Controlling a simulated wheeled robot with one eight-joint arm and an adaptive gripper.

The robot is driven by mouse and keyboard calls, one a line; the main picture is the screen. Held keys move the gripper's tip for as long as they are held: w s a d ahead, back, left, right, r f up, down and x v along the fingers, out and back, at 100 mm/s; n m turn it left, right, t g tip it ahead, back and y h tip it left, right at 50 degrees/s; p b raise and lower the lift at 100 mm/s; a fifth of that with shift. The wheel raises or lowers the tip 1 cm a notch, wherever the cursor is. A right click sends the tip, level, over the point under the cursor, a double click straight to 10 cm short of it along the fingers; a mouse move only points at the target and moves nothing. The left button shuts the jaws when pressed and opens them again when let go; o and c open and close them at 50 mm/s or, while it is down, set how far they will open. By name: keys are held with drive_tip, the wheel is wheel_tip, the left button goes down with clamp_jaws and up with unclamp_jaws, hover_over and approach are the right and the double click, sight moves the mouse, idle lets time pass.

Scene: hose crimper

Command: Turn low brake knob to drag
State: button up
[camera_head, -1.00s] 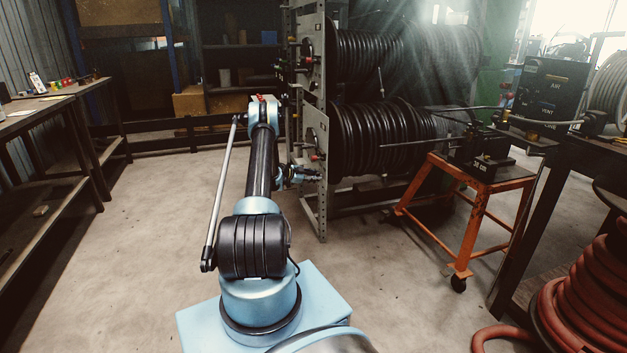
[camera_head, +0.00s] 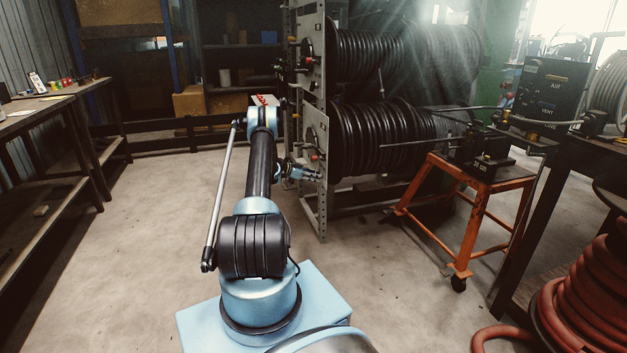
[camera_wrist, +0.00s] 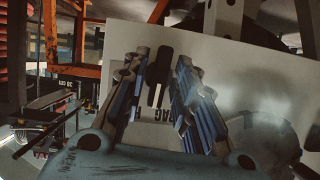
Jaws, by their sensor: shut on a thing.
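My gripper (camera_head: 312,173) is at the lower part of the grey reel-rack upright in the head view. In the wrist view, the two ribbed fingers of my gripper (camera_wrist: 162,92) are shut on a dark upright handle, the low brake knob (camera_wrist: 158,75). The knob stands in front of a pale plate (camera_wrist: 225,65). A label (camera_wrist: 155,114) on the plate reads upside down, partly hidden by the left finger, and its visible letters end in "AG". The knob is too small and hidden to make out in the head view.
The lower black hose reel (camera_head: 385,140) sits right behind the rack upright (camera_head: 313,130), with the upper reel (camera_head: 400,52) above. An orange wheeled stand (camera_head: 480,180) is to the right. A workbench (camera_head: 60,95) is at left. The floor between is clear.

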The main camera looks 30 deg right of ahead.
drive_tip(key=n+g, duration=0.2)
drive_tip(key=n, duration=0.2)
drive_tip(key=shift+w+g+y, duration=0.3)
drive_tip(key=shift+g, duration=0.1)
drive_tip(key=shift+n, duration=0.3)
drive_tip(key=o, duration=0.8)
drive_tip(key=shift+c, duration=0.2)
drive_tip(key=v, duration=1.2)
drive_tip(key=shift+f, duration=0.15)
drive_tip(key=shift+w, duration=0.15)
